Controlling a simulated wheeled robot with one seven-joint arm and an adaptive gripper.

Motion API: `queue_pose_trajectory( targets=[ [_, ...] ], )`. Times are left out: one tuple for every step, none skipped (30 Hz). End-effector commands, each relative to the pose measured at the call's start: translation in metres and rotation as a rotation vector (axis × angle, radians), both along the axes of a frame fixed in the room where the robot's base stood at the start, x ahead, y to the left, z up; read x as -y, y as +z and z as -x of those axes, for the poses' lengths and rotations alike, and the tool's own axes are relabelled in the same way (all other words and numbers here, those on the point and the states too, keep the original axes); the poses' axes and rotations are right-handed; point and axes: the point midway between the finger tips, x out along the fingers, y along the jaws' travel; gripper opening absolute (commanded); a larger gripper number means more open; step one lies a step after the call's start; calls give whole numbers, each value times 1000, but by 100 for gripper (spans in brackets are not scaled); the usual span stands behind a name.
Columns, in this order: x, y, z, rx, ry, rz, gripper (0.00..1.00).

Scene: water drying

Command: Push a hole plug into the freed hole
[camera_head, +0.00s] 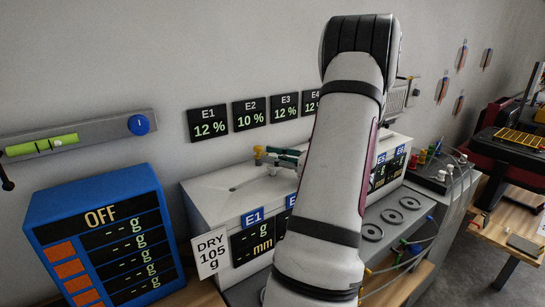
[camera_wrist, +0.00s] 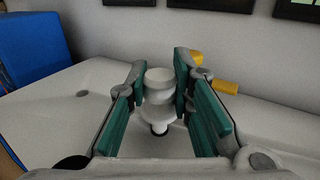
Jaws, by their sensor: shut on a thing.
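A white stepped hole plug (camera_wrist: 158,88) stands between the green finger pads of my gripper (camera_wrist: 158,82) in the wrist view. The gripper is shut on it. In the head view my gripper (camera_head: 277,158) is low over the white box top (camera_head: 225,186), partly hidden by my arm.
Two yellow pieces (camera_wrist: 226,88) show beyond the right finger. A blue panel reading OFF (camera_head: 100,235) stands left of the box. E1 to E4 signs (camera_head: 208,122) hang on the wall behind. Grey rings (camera_head: 392,216) lie right of my arm. The left box top is clear.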

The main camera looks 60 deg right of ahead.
Motion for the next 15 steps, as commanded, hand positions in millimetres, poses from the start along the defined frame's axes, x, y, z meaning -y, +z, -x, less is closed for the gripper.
queue_pose_trajectory(
  targets=[
    [0,-2,0,0,0,-1,4],
    [0,-2,0,0,0,-1,4],
    [0,-3,0,0,0,-1,4],
    [0,-4,0,0,0,-1,4],
    [0,-5,0,0,0,-1,4],
    [0,-6,0,0,0,-1,4],
    [0,-6,0,0,0,-1,4],
    [0,-7,0,0,0,-1,4],
    [0,-8,0,0,0,-1,4],
    [0,-9,0,0,0,-1,4],
    [0,-9,0,0,0,-2,4],
    [0,-10,0,0,0,-2,4],
    [0,-10,0,0,0,-2,23],
    [0,-10,0,0,0,-1,30],
    [0,-10,0,0,0,-1,39]
  ],
)
